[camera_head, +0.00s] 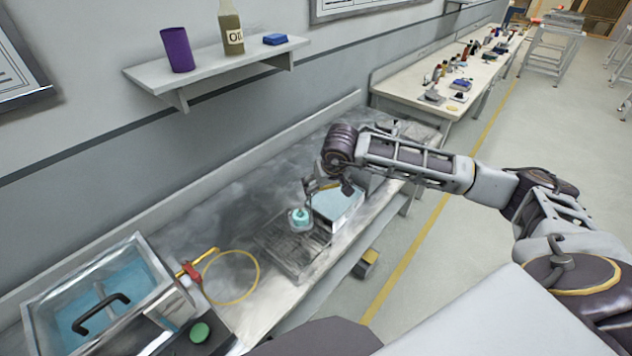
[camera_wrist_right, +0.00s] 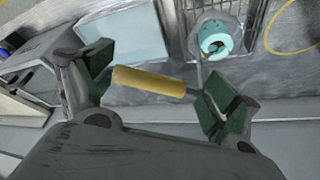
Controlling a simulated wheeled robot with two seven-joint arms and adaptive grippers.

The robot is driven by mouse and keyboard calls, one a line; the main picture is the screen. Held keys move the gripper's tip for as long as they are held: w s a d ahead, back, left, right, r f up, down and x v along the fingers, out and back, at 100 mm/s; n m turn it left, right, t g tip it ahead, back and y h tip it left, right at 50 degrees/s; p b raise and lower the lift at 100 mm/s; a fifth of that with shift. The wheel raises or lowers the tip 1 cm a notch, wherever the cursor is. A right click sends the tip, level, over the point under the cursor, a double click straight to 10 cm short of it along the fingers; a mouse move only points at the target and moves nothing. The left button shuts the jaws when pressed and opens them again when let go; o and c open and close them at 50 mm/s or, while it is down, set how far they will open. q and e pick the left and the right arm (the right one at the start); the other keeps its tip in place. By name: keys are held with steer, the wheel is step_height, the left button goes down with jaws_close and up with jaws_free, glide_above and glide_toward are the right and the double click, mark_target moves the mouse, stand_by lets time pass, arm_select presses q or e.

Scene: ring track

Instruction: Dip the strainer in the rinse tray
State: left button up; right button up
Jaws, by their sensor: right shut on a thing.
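The strainer (camera_head: 300,226) is a small grey basket holding a teal ring-like piece. It appears over the wire drain rack (camera_head: 279,252); I cannot tell whether it touches the rack. In the right wrist view the strainer (camera_wrist_right: 214,40) joins a thin rod and a yellow handle (camera_wrist_right: 150,82). My right gripper (camera_head: 325,187) is shut on this handle, between its green-padded fingers (camera_wrist_right: 158,88). The rinse tray (camera_head: 350,216), a pale box with light blue liquid, stands just right of the strainer. It also shows in the wrist view (camera_wrist_right: 120,42). My left gripper is out of view.
A metal bath (camera_head: 44,318) with blue liquid and a black handle stands at the left. A yellow hose loop (camera_head: 258,274) lies beside the rack. A wall shelf (camera_head: 215,64) holds a purple cup and a bottle. A cluttered table (camera_head: 424,82) stands farther back.

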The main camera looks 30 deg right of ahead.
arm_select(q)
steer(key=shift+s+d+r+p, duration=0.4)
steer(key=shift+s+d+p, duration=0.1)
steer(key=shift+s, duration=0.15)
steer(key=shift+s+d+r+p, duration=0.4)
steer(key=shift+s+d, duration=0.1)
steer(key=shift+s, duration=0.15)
arm_select(e)
steer(key=w+d+r+m+g+h, duration=0.1)
steer(key=d+m, duration=0.4)
steer(key=d, duration=0.1)
steer(key=w+d+r+m+g+h, duration=0.1)
steer(key=d+r+m+h, duration=0.1)
steer(key=d+m, duration=0.4)
steer(key=shift+w+d+g, duration=0.3)
steer(key=shift+w+d, duration=0.05)
steer(key=shift+d, duration=0.35)
steer(key=shift+m, duration=0.3)
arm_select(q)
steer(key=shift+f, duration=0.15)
arm_select(e)
steer(key=shift+f, duration=0.2)
